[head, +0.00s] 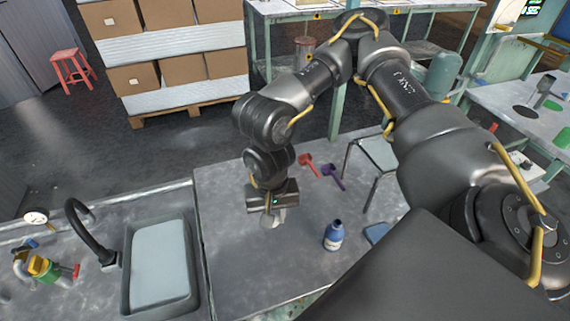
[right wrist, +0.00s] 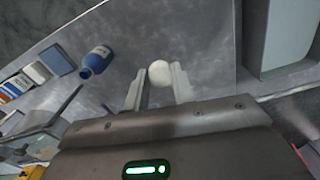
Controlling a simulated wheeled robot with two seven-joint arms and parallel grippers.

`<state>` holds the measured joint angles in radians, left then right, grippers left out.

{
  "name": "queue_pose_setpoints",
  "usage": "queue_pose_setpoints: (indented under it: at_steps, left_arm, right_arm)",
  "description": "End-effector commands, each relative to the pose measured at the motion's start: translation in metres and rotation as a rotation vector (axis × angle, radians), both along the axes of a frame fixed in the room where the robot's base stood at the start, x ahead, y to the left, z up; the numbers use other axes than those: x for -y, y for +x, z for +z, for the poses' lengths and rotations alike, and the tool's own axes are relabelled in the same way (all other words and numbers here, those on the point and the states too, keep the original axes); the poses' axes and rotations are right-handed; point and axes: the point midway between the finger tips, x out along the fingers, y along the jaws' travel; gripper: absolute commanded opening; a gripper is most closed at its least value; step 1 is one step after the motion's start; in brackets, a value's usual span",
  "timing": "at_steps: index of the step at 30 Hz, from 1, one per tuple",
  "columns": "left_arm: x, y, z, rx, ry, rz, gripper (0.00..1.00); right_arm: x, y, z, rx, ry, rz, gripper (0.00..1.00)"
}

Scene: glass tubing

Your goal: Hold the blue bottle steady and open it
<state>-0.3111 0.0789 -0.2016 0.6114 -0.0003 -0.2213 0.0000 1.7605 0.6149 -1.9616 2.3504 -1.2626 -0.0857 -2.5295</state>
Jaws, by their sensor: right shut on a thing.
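The blue bottle (head: 333,237) stands upright on the grey worktop in the head view, with a pale label and a dark neck top that shows no cap. It also shows in the right wrist view (right wrist: 98,60), left of the fingers and apart from them. My right gripper (head: 271,219) is over the worktop to the left of the bottle. It is shut on a round white thing (right wrist: 159,73), which sits between its fingertips and looks like a cap. My left gripper is not in view.
A sink (head: 126,270) with a black tap (head: 80,214) is at the left. A red tool (head: 307,162) and a purple tool (head: 331,174) lie behind the bottle. A blue flat box (head: 376,232) lies to its right. The worktop in front of my right gripper is clear.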

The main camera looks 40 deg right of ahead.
Motion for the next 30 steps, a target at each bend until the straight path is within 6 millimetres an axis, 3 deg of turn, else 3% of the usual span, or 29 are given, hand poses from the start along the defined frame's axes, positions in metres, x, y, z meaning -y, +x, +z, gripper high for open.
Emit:
queue_pose_setpoints:
  at_steps: [1, 9, 15, 19, 24, 30]
  left_arm:
    - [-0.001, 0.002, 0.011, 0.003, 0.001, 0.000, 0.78]
    - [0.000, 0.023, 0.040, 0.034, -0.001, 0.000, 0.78]
    - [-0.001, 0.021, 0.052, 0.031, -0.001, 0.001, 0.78]
    - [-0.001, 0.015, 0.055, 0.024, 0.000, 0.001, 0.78]
    - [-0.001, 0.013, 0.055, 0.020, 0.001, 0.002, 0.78]
    - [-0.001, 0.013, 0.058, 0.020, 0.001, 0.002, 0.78]
  right_arm:
    - [0.005, -0.007, -0.008, -0.012, 0.001, -0.150, 0.00]
    - [0.052, -0.049, -0.065, -0.008, -0.007, -1.080, 0.00]
    - [0.090, -0.084, -0.092, -0.001, -0.005, -1.587, 0.00]
    - [0.102, -0.095, -0.099, 0.002, 0.000, -1.735, 0.00]
    - [0.106, -0.098, -0.102, 0.002, 0.003, -1.788, 0.00]
    - [0.104, -0.079, -0.109, 0.004, 0.003, -1.790, 0.00]
